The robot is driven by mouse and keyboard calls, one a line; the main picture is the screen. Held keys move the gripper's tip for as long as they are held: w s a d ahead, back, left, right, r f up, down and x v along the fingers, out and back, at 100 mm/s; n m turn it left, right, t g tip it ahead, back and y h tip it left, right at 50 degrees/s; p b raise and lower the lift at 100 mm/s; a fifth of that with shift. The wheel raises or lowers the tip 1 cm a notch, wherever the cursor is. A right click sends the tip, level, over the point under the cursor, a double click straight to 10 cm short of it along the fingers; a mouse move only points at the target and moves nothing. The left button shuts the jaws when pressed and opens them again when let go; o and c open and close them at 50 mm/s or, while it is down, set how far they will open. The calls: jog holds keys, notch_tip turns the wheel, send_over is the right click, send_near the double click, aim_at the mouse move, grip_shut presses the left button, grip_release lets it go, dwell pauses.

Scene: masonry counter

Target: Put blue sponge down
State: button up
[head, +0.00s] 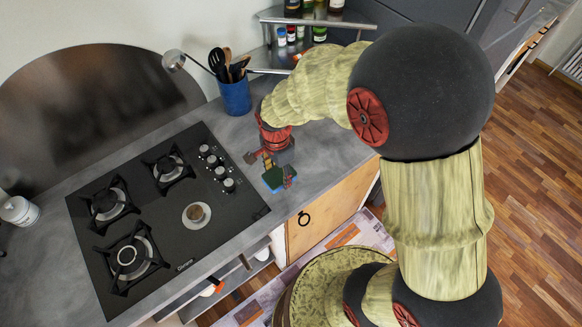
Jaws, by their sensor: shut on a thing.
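The blue sponge (281,184), blue with a dark green top, is small in the head view near the counter's front edge, right of the stove. My gripper (277,172) is over it, pointing down, and is shut on it. The fingers hide part of the sponge. I cannot tell whether the sponge touches the grey counter (322,158) or is held a little above it.
A blue utensil holder (236,97) stands behind my gripper, with bottles on a corner rack (318,22) beyond. Some counter right of the gripper is clear.

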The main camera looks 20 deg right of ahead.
jog(key=w+d+f, duration=0.1)
jog(key=w+f, duration=0.1)
jog(key=w+d+f, duration=0.4)
jog(key=w, duration=0.1)
jog(key=shift+d+f+b, duration=0.15)
jog(key=shift+f+b, duration=0.15)
jog(key=shift+f, duration=0.1)
jog(key=shift+w+d+f, duration=0.3)
jog(key=shift+w+f, duration=0.05)
jog(key=shift+f, duration=0.25)
jog(key=shift+w+d+f, duration=0.1)
jog(key=shift+w+f, duration=0.05)
jog(key=shift+f, duration=1.5)
jog(key=shift+f, duration=0.1)
jog(key=o, duration=1.3)
jog(key=shift+o, duration=0.7)
